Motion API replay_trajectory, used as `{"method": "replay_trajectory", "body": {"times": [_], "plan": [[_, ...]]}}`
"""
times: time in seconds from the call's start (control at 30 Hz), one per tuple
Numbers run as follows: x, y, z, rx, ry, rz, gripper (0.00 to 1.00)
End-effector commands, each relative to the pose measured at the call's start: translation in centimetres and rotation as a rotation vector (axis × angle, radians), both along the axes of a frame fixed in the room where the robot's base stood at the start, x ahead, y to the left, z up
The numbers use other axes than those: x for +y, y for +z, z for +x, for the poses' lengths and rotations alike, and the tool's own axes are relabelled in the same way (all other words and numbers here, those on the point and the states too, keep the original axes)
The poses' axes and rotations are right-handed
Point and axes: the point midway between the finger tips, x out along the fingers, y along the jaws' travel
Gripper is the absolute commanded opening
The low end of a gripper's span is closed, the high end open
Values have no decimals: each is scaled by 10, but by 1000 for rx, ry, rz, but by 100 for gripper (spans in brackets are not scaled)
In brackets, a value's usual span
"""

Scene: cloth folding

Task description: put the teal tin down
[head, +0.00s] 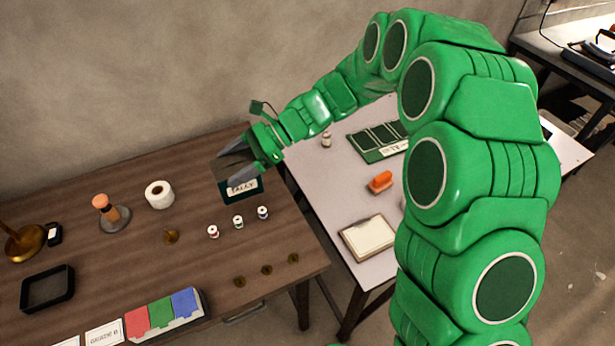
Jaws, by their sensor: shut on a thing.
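The teal tin (241,197) is a dark teal box with a white label that seems to read "TALLY". It is at the back right of the brown wooden table (130,247). My gripper (246,170) reaches in from the right and is shut on the tin, with its grey fingers over the tin's upper part. The fingers hide much of the tin's top. I cannot tell whether its underside touches the table.
Several small spools (238,222) stand just in front of the tin. A white tape roll (159,194) is to its left. Brass discs (266,270) lie near the right edge. A pale table (330,190) adjoins on the right. Bare wood lies between the spools and discs.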

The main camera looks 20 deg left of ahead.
Motion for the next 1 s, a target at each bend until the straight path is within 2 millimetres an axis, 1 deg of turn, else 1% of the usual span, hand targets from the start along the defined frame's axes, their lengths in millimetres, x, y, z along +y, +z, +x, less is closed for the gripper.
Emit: {"method": "replay_trajectory", "body": {"times": [0.17, 0.2, 0.3, 0.5, 0.63, 0.8, 0.9, 1.0], "plan": [[-32, -11, 30, 2, -113, 2, 38], [-41, -14, 39, 1, -148, 3, 38], [-68, -24, 57, 6, -234, 1, 38], [-119, -43, 86, 4, -397, -3, 38], [-150, -53, 99, 4, -496, -3, 38], [-186, -63, 108, 7, -611, -2, 38], [-204, -68, 113, 5, -668, 0, 38], [-217, -71, 114, 3, -711, 0, 38]]}}
